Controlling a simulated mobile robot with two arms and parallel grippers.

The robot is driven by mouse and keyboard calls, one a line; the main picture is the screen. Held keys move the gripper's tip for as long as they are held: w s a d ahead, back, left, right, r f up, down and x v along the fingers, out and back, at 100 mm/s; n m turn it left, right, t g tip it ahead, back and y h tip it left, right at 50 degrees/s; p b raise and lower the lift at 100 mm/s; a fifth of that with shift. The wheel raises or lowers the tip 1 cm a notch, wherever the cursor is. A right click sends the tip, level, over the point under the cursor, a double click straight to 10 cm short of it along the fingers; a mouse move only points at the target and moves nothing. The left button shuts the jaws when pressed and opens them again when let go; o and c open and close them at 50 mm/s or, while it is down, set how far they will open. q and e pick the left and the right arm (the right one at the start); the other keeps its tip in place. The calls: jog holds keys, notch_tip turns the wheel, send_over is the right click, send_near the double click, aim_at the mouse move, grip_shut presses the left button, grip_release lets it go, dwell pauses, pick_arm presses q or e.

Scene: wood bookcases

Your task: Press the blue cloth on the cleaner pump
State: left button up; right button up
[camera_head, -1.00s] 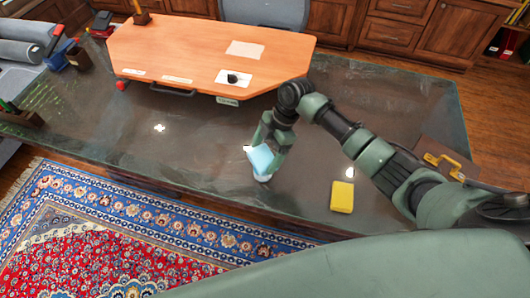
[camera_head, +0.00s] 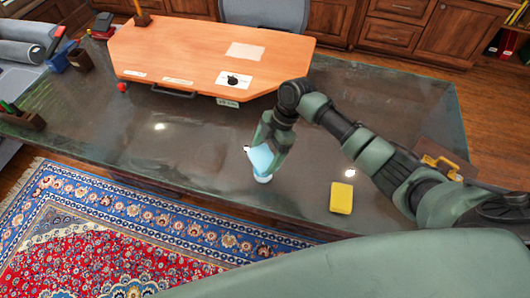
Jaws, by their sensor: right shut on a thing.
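My right gripper (camera_head: 265,152) points down over the front part of the dark glossy table and is shut on a light blue cloth (camera_head: 261,158). A small white cleaner pump (camera_head: 263,178) stands on the table directly under the cloth, and only its lower part shows. A small pale tip sticks out at the cloth's left edge. The cloth covers the pump's top; I cannot tell how firmly it touches. My left gripper is not in view.
A yellow block (camera_head: 342,197) lies on the table (camera_head: 200,140) to the right of the pump. An orange wooden board (camera_head: 190,50) lies behind. A brown case with a yellow handle (camera_head: 441,164) is at the right. The table left of the pump is clear.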

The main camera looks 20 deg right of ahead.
aim_at(265, 155)
jog(key=shift+r+p, duration=2.25)
jog(key=shift+r, duration=0.65)
